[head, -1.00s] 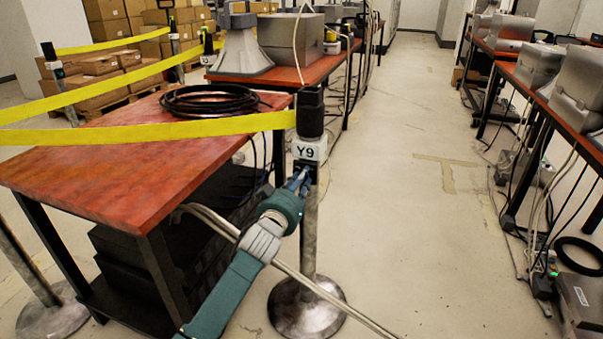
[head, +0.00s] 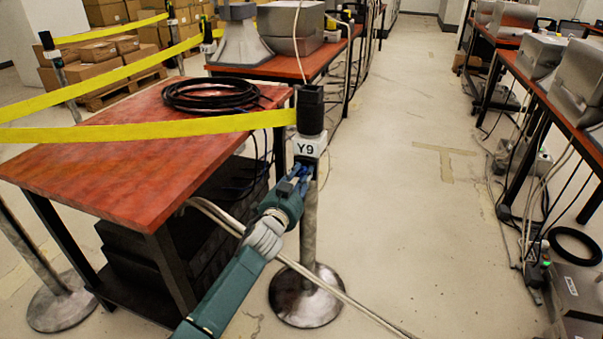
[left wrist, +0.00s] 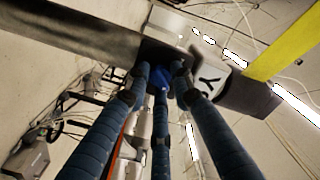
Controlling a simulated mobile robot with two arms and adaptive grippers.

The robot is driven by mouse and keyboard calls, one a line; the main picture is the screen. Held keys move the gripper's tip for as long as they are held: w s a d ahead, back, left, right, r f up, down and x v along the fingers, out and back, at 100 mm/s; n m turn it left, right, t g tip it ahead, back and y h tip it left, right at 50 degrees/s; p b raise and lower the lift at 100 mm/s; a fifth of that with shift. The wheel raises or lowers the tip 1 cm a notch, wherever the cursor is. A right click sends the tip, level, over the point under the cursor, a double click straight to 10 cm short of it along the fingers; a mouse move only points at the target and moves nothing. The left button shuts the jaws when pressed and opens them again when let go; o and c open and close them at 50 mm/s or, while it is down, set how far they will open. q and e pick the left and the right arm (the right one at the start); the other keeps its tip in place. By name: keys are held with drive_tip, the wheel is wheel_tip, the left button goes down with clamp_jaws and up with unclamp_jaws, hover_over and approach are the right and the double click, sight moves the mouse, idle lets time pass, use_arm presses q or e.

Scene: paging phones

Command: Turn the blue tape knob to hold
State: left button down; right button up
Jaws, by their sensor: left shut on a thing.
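The blue tape knob (left wrist: 160,76) shows in the left wrist view between my finger tips, mostly hidden by them. It is on the dark block of the post (head: 308,240) below the white Y9 label (head: 310,146). The yellow tape (head: 150,130) runs left from the black post head (head: 310,108). My left gripper (head: 300,176) is at the post just under the label, and it also shows in the left wrist view (left wrist: 160,72). Its fingers are shut around the knob. The knob's marking cannot be read. My right gripper is not in view.
A red-topped table (head: 120,165) with a black cable coil (head: 215,96) stands left of the post. The post's round base (head: 306,298) and a pale cable (head: 345,298) lie below. The aisle floor (head: 420,220) to the right is clear.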

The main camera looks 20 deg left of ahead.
use_arm(q)
drive_tip(key=shift+w+r+m, duration=0.1)
drive_tip(key=shift+r+m, duration=0.3)
drive_tip(key=shift+m, duration=0.4)
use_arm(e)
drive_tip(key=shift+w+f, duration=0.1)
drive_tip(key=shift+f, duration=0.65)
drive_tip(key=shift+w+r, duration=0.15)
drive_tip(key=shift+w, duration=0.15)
use_arm(q)
drive_tip(key=c, duration=1.5)
unclamp_jaws()
drive_tip(key=shift+d, duration=0.1)
drive_tip(key=shift+f, duration=0.25)
drive_tip(key=shift+s, duration=0.35)
drive_tip(key=s, duration=1.1)
drive_tip(key=shift+s+a+r, duration=0.1)
drive_tip(key=shift+s+a, duration=0.1)
drive_tip(key=shift+a, duration=0.05)
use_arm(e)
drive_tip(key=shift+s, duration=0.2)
